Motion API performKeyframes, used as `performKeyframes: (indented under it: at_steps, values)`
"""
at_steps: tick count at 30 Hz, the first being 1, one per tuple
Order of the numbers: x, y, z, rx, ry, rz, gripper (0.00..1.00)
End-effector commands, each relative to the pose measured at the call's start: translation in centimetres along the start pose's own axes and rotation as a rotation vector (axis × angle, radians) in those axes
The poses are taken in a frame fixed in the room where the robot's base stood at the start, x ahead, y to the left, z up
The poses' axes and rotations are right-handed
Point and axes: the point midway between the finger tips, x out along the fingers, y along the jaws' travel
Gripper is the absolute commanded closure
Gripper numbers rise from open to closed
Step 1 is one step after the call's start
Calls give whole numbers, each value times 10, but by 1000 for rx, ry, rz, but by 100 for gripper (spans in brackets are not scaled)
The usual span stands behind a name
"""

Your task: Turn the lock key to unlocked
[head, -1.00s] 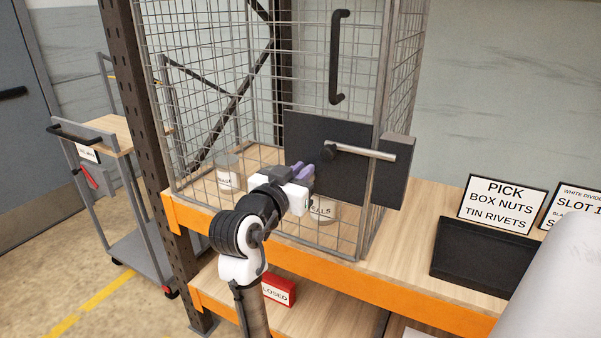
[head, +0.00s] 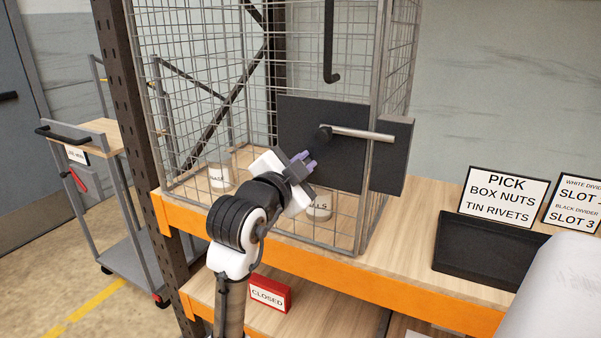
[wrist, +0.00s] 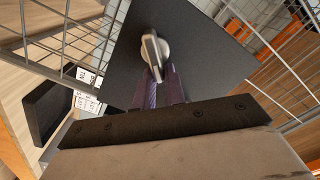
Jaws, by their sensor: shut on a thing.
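The lock key shows in the wrist view as a silver key (wrist: 154,50) with a rounded base on a dark square plate (wrist: 205,55). In the head view this plate (head: 345,168) is on the wire cage front, and my fingers hide the key. My gripper (head: 304,160) is at the plate's left part, its wrist rolled and tilted. Its purple fingers (wrist: 158,82) are shut on the key's thin grip. No lock marking is readable.
A silver bar (head: 362,134) with a black knob crosses the plate to the right of my gripper. Tins (head: 221,174) stand inside the cage. A black tray (head: 487,248) and signs (head: 506,197) are at right.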

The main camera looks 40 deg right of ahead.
Motion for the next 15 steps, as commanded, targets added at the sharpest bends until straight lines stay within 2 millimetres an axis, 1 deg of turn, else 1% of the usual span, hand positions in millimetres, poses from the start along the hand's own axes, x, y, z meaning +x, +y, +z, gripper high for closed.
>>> performKeyframes:
  at_steps: [1, 15]
  values:
    - [0, 4, 3, 49, -1, -1, 100]
    - [0, 14, 6, 481, -1, -1, 100]
